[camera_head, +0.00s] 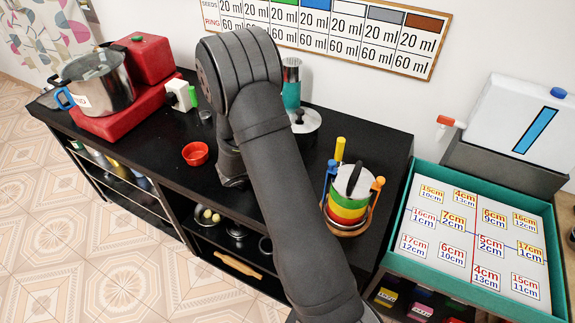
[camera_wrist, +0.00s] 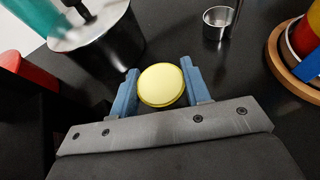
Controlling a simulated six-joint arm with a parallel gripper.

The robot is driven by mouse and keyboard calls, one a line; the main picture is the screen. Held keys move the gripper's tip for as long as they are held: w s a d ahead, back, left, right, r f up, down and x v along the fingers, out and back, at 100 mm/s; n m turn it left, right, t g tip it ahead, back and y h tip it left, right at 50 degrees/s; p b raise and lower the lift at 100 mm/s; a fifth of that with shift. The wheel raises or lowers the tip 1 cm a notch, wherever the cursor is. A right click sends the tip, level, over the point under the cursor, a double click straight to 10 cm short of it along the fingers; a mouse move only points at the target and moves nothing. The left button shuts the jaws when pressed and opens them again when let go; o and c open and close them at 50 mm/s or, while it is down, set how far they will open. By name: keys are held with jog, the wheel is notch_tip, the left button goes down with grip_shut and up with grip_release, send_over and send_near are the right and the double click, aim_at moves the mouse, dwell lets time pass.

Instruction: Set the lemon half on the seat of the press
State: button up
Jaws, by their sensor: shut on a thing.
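In the wrist view my gripper (camera_wrist: 161,88) has its two blue fingers closed on the sides of a lemon half (camera_wrist: 161,85). A smooth round pale-yellow face of it points toward the camera. It is held over the black worktop. In the head view my own arm hides the gripper and the lemon half. A teal cylinder with a metal top (camera_head: 291,85) stands behind my arm; it may be the press, but I cannot tell. No seat is clearly visible. What seems to be the same teal body shows at the wrist view's upper left (camera_wrist: 22,22).

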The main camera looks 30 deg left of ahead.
notch_tip(320, 180, up, 5)
jog(key=shift+r, duration=0.1)
jog(key=s+a+r+n+t+y, duration=0.1)
jog(key=s+a+r+n+y, duration=0.15)
jog(key=s+a, duration=0.6)
jog(key=s+a+r+n+y, duration=0.25)
jog(key=s+a, duration=0.25)
jog(key=s, duration=0.6)
jog(key=w, duration=1.7)
jog(key=shift+w, duration=0.25)
jog(key=shift+f, duration=1.8)
jog(key=shift+f, duration=0.1)
jog(key=o, duration=1)
jog(key=shift+o, duration=0.2)
